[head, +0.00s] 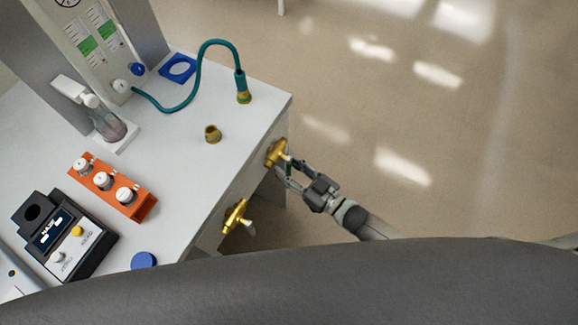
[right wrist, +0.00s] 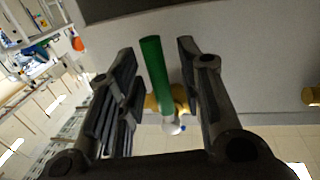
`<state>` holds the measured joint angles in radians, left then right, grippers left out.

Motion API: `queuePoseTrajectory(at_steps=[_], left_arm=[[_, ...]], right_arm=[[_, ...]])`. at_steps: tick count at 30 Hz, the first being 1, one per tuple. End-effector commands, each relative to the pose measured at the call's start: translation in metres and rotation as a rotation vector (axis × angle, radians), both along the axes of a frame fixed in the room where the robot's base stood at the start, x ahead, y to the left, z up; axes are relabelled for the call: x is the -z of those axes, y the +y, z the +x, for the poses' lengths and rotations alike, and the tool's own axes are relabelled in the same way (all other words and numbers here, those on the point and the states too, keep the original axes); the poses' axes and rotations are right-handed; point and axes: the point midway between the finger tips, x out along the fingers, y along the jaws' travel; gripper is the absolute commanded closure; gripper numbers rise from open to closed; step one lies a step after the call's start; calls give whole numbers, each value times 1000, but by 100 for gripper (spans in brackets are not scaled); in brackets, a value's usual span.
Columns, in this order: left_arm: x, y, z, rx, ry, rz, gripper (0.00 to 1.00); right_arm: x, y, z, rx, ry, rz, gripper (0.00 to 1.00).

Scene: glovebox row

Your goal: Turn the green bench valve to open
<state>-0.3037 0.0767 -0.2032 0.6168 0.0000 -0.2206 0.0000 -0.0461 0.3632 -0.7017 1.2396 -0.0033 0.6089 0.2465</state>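The green bench valve is a brass fitting (head: 276,152) on the front side of the white bench, at its right end. Its long green handle (right wrist: 154,72) shows clearly in the right wrist view, with part of the brass body behind it. My right gripper (head: 287,175) is at this valve. In the right wrist view its two fingers stand on either side of the green handle, open, with a visible gap on each side. In the head view the fingers mostly hide the handle. My left gripper is not in view.
A second brass valve (head: 236,214) with a white handle sits to the left on the same bench side. On the bench top are a brass nozzle (head: 212,134), a teal hose (head: 198,72), an orange rack (head: 112,188) and a black device (head: 66,238). The floor at right is clear.

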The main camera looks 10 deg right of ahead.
Motion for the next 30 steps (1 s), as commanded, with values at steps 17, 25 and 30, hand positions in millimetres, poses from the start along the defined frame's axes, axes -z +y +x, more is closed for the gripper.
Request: queuePoseTrajectory(at_steps=[17, 25, 30], left_arm=[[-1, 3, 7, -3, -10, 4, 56], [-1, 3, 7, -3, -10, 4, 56], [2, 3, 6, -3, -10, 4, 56]], right_arm=[[1, 1, 1, 0, 1, -1, 100], [1, 0, 1, 0, 0, -1, 100], [1, 0, 2, 1, -18, -15, 100]])
